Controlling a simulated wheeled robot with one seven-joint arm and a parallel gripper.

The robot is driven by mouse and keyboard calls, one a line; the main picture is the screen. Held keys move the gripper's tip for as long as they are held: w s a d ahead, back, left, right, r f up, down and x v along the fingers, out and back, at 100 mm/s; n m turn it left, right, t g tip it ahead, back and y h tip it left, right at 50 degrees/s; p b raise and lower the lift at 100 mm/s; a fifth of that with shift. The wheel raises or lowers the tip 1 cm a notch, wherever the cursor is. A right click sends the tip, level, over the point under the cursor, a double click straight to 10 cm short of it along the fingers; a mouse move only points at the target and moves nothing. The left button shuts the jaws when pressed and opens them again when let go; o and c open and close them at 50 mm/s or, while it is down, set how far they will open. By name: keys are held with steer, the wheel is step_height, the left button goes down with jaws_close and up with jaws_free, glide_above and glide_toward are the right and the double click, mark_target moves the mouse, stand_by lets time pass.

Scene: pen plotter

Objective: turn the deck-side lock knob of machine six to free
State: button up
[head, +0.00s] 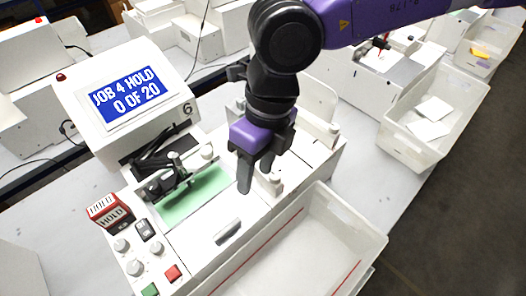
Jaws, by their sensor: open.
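Machine six (127,85) is a white plotter with a blue screen (127,95) reading "JOB 4 HOLD 0 OF 20" and a "6" on its corner. A small white knob-like post (276,185) stands on its deck at the right, just beside my gripper (257,180). I cannot read its setting or tell for sure that it is the lock knob. My gripper points down over the deck, open and empty, its dark fingers left of the post. Contact cannot be told. A green sheet (195,200) lies under the pen carriage (172,178).
A control panel at the front left has grey knobs (133,268), a red button (172,272), a green button (150,289) and a red "HOLD" sign (110,213). A clear tray (300,250) adjoins the deck. A bin with white cards (428,120) stands at right.

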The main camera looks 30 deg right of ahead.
steer(key=m+h, duration=0.2)
glide_above(276, 176)
steer(key=shift+w+f, duration=0.25)
steer(key=shift+f, duration=0.45)
steer(key=shift+s+d, duration=0.15)
steer(key=shift+s+f, duration=0.1)
steer(key=shift+s, duration=0.05)
steer(key=shift+f+p, duration=1.1)
steer(key=shift+f, duration=2.65)
jaws_close()
